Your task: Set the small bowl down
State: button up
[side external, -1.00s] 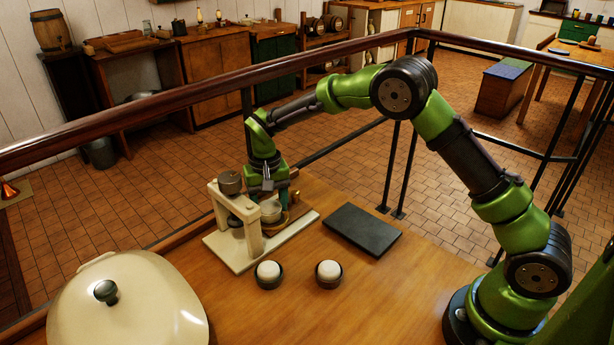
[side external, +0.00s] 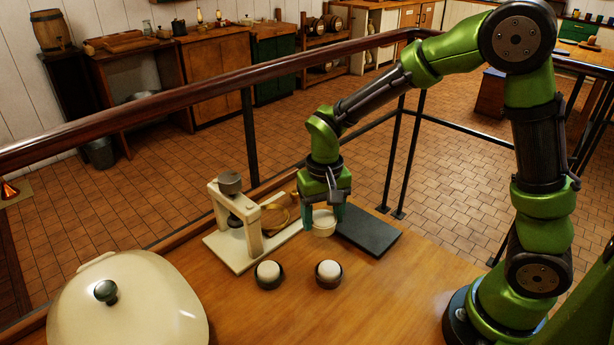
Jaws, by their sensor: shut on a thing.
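The small bowl (side external: 321,226) is cream and round, held upright between the green fingertips of my gripper (side external: 322,214). My gripper points down and is shut on it. The bowl shows at the left end of the flat black slab (side external: 370,238), between the slab and the cream press stand (side external: 232,250). I cannot tell whether its underside touches anything or hangs above the table. The fingers hide part of its sides.
Two dark cups with white rounded tops, one left (side external: 269,280) and one right (side external: 328,280), stand in front on the wooden table (side external: 390,295). Brass-coloured parts (side external: 278,216) sit at the press stand. A large cream lidded pot (side external: 125,305) fills the front left. A railing (side external: 200,104) runs behind.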

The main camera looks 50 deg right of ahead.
jog(key=s+d+r+m, duration=0.1)
jog(key=s+d+r, duration=0.1)
jog(key=d, duration=0.4)
send_near(374, 234)
jog(key=shift+d+f+n, duration=0.1)
jog(key=shift+f+n, duration=0.4)
jog(key=shift+f, duration=2.4)
jog(key=shift+f, duration=0.15)
jog(key=o, duration=1.2)
